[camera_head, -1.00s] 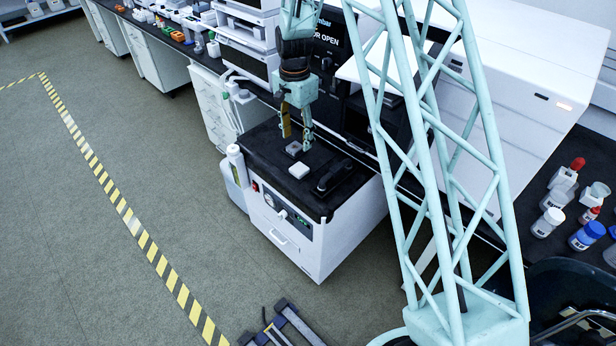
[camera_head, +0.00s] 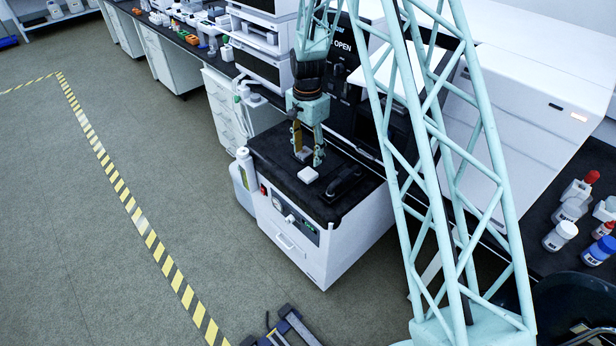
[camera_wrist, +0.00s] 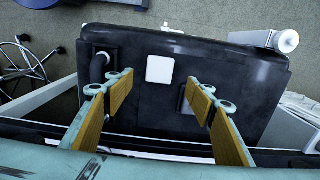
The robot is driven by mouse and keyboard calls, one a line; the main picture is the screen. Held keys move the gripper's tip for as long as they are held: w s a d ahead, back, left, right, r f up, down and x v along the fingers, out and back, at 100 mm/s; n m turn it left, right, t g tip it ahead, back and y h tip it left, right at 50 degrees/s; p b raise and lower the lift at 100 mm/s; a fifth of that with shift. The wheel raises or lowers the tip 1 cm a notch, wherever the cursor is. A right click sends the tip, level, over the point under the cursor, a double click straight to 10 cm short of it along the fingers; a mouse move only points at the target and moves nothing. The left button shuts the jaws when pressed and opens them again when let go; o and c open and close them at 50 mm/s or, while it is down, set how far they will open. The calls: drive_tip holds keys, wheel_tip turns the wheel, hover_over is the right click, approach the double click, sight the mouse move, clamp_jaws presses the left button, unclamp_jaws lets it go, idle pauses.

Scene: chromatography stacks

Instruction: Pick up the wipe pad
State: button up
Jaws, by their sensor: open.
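A white square pad (camera_head: 308,175), which looks like the wipe pad, lies flat on the black top of a white cabinet unit (camera_head: 290,225). It also shows in the wrist view (camera_wrist: 160,69), in full and uncovered. My gripper (camera_head: 308,160) is open, pointing down just behind the pad in the head view. In the wrist view my two fingers (camera_wrist: 163,85) are spread wide, with the pad beyond their tips and roughly between them. The fingers appear close above the black top; I cannot tell whether they touch it.
A small grey block (camera_head: 303,153) sits behind the pad near my fingers. A black handle-like part (camera_head: 343,183) stands right of the pad. A white bottle (camera_head: 244,160) is at the unit's left side. Instruments stand behind. Floor to the left is clear.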

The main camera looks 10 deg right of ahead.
hover_over(308, 173)
drive_tip(key=shift+a+f, duration=0.1)
drive_tip(key=shift+f, duration=2.1)
drive_tip(key=shift+s+f+b, duration=0.1)
drive_tip(key=shift+f+b, duration=0.05)
drive_tip(key=shift+b, duration=0.15)
drive_tip(key=shift+f+b, duration=0.6)
drive_tip(key=shift+f, duration=1.85)
drive_tip(key=c, duration=0.8)
